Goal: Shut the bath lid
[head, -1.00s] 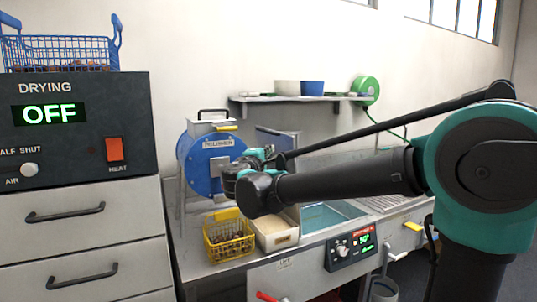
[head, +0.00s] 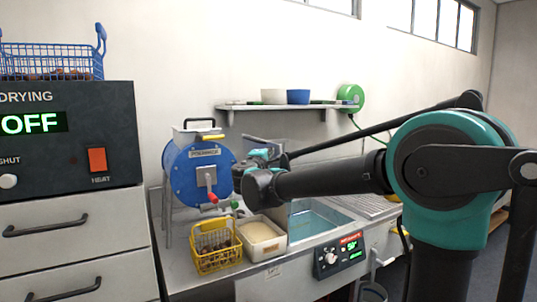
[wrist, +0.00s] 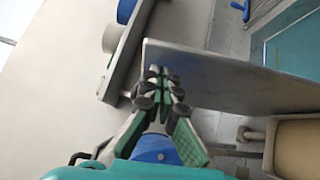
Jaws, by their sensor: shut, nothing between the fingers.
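The bath (head: 318,222), a steel basin with bluish water, is set in the counter in the head view; its blue water also shows at the upper right of the wrist view (wrist: 295,45). The bath lid (head: 264,145) stands raised behind my arm, partly hidden by it. In the wrist view the lid is a grey flat panel (wrist: 235,82). My gripper (wrist: 162,78) is shut and empty, with its fingertips at the lid's near left edge; I cannot tell whether they touch it. In the head view my gripper (head: 245,170) is partly hidden by my own arm.
A blue polisher drum (head: 190,178) with a red-handled crank stands left of the bath. A yellow basket (head: 215,249) of chestnuts and a cream bin (head: 262,240) sit at the counter front. A wall shelf (head: 285,106) with bowls is behind.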

